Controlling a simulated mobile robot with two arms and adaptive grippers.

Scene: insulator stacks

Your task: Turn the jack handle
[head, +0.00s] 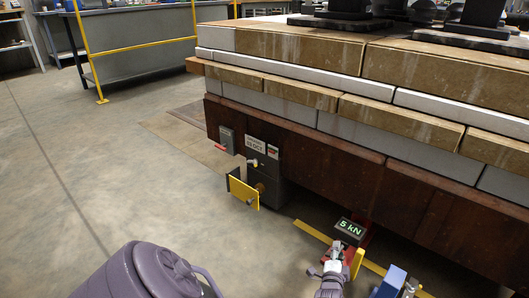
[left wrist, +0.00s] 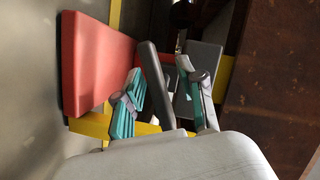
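The jack, with a red base and a dark display reading "5 kN" (head: 349,228), stands on the floor at the foot of the brown-sided platform. My left gripper (head: 334,262) is down at the jack in the head view, covering part of it. In the left wrist view a dark grey bar, seemingly the jack handle (left wrist: 157,85), runs between the two teal-padded fingers of my left gripper (left wrist: 163,92). The fingers stand apart on either side of the bar, with narrow gaps showing. A red block (left wrist: 92,62) lies left of the fingers. My right gripper does not show.
The stacked platform (head: 330,145) fills the right side. A dark box with a yellow plate (head: 243,192) stands at its near side, left of the jack. A blue object (head: 391,281) is right of my left gripper. The floor (head: 110,170) at left is clear.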

